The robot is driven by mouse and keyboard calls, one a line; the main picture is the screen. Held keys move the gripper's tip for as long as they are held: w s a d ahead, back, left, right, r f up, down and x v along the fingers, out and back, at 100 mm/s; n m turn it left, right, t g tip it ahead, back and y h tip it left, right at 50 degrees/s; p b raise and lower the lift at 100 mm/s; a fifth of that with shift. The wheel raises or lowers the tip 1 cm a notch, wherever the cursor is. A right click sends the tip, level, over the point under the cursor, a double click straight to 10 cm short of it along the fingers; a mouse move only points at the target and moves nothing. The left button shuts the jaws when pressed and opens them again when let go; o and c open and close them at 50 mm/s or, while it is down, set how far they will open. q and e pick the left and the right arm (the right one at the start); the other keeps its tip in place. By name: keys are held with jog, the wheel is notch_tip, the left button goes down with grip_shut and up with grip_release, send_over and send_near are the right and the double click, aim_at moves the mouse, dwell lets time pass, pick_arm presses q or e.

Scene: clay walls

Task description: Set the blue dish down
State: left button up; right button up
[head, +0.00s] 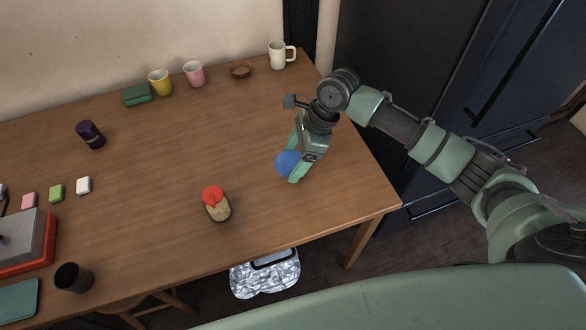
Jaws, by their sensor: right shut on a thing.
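The blue dish (287,163) is at the right part of the wooden table (170,160). My right gripper (293,163) points down and is shut on the blue dish, with one finger partly in front of it. I cannot tell whether the dish touches the table top or is just above it. My left gripper is not in view.
The table around the dish is clear.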

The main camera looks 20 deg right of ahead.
notch_tip(320, 180, down, 5)
dwell(0.4)
jog(key=o, duration=1.4)
jog(key=v, duration=1.2)
jog(key=shift+r, duration=0.1)
